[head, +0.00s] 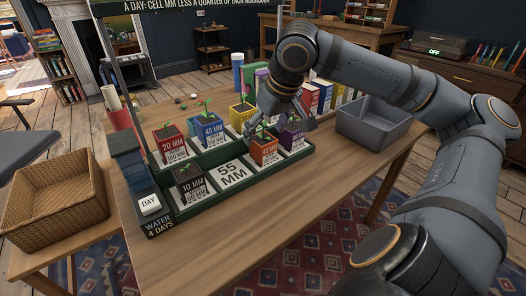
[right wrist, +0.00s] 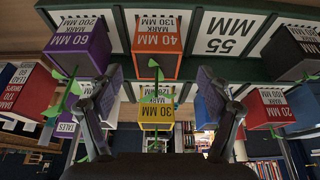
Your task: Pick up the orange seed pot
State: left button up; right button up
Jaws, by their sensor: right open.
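The orange seed pot (head: 264,150), marked 40 MM and holding a green seedling, stands upright in the front row of the green tray (head: 205,204). It also shows at the top middle of the right wrist view (right wrist: 157,48). My right gripper (head: 284,122) is above and behind it, close to the seedling, with nothing between its fingers that I can see held. In the wrist view the open fingers (right wrist: 157,100) lie on either side of the seedling's line. The purple 60 MM pot (head: 292,134) stands just right of the orange one. My left gripper is not in view.
Red (head: 171,144), blue (head: 210,129) and yellow (head: 241,115) pots stand in the back row. A black 10 MM pot (head: 189,184) is front left; the 55 MM slot is empty. A grey bin (head: 373,125) stands right, a wicker basket (head: 50,202) left.

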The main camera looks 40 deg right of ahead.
aim_at(264, 139)
jog(key=x, duration=0.4)
jog(key=shift+d+f+b, duration=0.15)
jog(key=shift+b, duration=0.2)
jog(key=shift+s, duration=0.1)
jog(key=shift+c, duration=0.2)
jog(key=c, duration=1.3)
